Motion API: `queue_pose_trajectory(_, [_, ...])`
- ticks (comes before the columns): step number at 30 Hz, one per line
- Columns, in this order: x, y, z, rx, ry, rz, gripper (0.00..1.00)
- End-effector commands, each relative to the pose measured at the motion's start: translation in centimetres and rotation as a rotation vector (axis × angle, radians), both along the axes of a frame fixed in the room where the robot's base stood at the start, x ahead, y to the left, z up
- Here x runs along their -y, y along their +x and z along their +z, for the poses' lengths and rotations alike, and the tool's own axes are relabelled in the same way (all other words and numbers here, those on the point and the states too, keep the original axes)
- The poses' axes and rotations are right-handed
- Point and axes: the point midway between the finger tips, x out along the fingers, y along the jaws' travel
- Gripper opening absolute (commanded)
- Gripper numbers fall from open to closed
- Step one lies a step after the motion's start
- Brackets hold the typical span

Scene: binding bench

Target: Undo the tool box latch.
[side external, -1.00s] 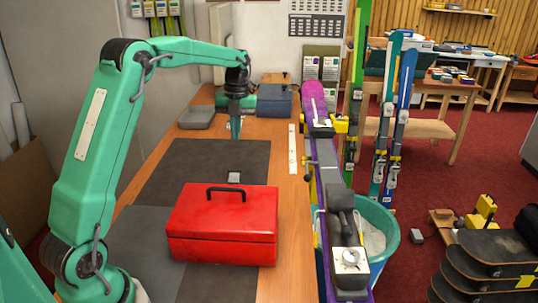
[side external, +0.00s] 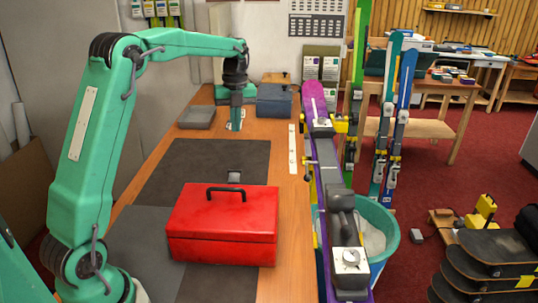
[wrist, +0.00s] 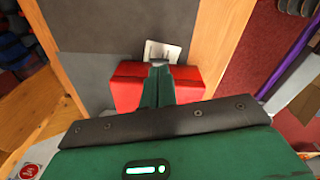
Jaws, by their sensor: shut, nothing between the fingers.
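The red tool box (side external: 222,228) sits closed on the bench with its black handle (side external: 226,190) on the lid. A small grey metal piece (side external: 234,177), which looks like the latch, shows at the box's far edge; its exact position is hard to tell. My gripper (side external: 236,127) points down, empty, its fingers shut, and appears beyond and above that edge. In the wrist view, my gripper (wrist: 160,66) covers the middle of the red box (wrist: 128,92). A pale plate (wrist: 163,51) shows just past the fingertips; I cannot tell whether they touch it.
A dark mat (side external: 200,165) lies under and beyond the box. A grey case (side external: 197,117) and a blue-grey box (side external: 274,101) stand at the back. A purple ski (side external: 320,190) with clamps runs along the right edge. Bench wood is clear beside the mat.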

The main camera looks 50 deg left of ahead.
Motion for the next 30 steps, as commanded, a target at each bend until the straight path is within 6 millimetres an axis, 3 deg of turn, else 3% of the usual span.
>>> queue_pose_trajectory(21, [4.1, -4.2, 3.1, 0.149, 0.034, 0.959, 0.00])
queue_pose_trajectory(30, [5.2, -5.5, 3.6, 0.187, 0.008, 1.235, 0.00])
